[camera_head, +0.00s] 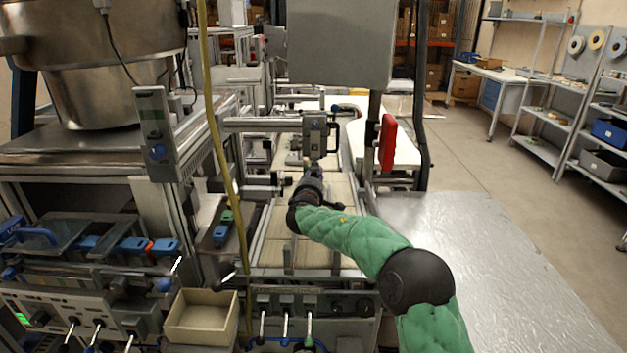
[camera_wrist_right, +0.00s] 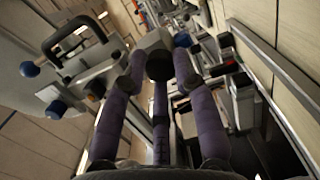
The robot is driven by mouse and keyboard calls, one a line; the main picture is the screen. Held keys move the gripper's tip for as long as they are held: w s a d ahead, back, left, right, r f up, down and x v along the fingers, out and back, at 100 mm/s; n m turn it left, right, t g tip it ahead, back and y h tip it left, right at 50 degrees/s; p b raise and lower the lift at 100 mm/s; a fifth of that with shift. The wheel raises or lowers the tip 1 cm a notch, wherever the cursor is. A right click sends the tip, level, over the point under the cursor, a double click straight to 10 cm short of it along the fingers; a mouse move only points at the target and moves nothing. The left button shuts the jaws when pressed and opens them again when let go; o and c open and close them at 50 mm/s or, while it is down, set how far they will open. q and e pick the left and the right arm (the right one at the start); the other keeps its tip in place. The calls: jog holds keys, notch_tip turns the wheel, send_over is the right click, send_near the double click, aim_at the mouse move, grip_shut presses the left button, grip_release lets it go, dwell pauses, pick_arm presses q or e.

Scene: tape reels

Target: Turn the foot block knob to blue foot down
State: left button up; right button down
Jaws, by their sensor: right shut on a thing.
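My right gripper (camera_head: 314,170) reaches forward to a grey block with a black handle (camera_head: 315,137) over the conveyor. In the right wrist view, the purple fingers of this gripper (camera_wrist_right: 159,66) close around a dark round knob (camera_wrist_right: 160,68), which is on a grey fitting. The fingers hide part of the knob. A blue ball-like part (camera_wrist_right: 182,40) shows just beyond the knob, and another blue ball (camera_wrist_right: 57,108) shows on the grey block at left. I cannot tell which blue part is the foot. My left gripper is not in view.
A grey panel (camera_head: 340,42) hangs above the block on a dark post. A red part (camera_head: 388,143) is right of the post. A bare metal table (camera_head: 480,270) lies at right. An empty beige bin (camera_head: 202,318) stands at front left. A yellow hose runs down at left.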

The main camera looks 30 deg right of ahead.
jog(key=shift+d+m, duration=0.15)
jog(key=shift+m, duration=0.45)
jog(key=c, duration=1)
grip_release()
jog(key=shift+s+d, duration=0.1)
jog(key=v, duration=1.2)
jog(key=shift+r, duration=0.1)
